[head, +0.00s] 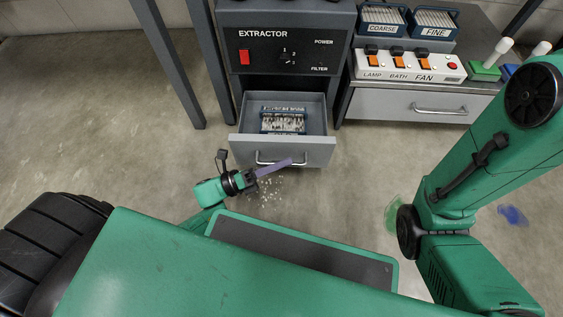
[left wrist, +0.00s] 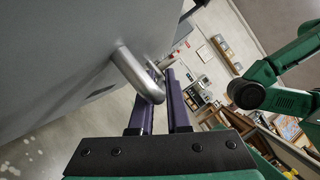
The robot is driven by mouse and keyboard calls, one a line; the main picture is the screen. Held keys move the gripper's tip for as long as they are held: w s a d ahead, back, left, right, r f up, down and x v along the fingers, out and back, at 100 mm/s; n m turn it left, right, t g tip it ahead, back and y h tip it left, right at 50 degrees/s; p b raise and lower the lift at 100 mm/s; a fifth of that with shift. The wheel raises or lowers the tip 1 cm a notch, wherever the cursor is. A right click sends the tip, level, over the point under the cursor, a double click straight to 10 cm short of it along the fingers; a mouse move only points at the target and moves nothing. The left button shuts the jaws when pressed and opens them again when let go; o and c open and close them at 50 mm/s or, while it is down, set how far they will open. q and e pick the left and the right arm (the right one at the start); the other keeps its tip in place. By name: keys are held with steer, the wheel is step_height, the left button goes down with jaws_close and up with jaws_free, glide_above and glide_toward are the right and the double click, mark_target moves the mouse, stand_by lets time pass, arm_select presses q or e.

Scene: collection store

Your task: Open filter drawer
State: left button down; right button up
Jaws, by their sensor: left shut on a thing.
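The filter drawer (head: 318,152) is a grey drawer under the extractor (head: 262,57). It stands pulled out, with its inside showing from above. A blue rack of pale upright pieces (head: 282,121) lies in it. The drawer has a silver bar handle (head: 262,160) on its front. My left gripper (head: 284,164) is at this handle, with its purple fingers shut on the bar. In the left wrist view the handle (left wrist: 140,76) passes between the two fingers, close to the grey drawer front (left wrist: 60,60). My right arm shows at the right, but its gripper is out of view.
To the right stands a bench with a closed drawer (head: 385,103), a switch box (head: 408,62) and racks marked coarse (head: 383,20) and fine (head: 434,24). Pale bits (head: 265,196) lie on the floor before the filter drawer. Floor at the left is clear.

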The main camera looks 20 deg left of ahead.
arm_select(q)
steer(key=shift+a, duration=0.1)
steer(key=c, duration=0.9)
jaws_free()
steer(key=p+v, duration=0.1)
steer(key=v, duration=1.3)
steer(key=shift+s+a+p, duration=0.2)
steer(key=shift+p, duration=0.15)
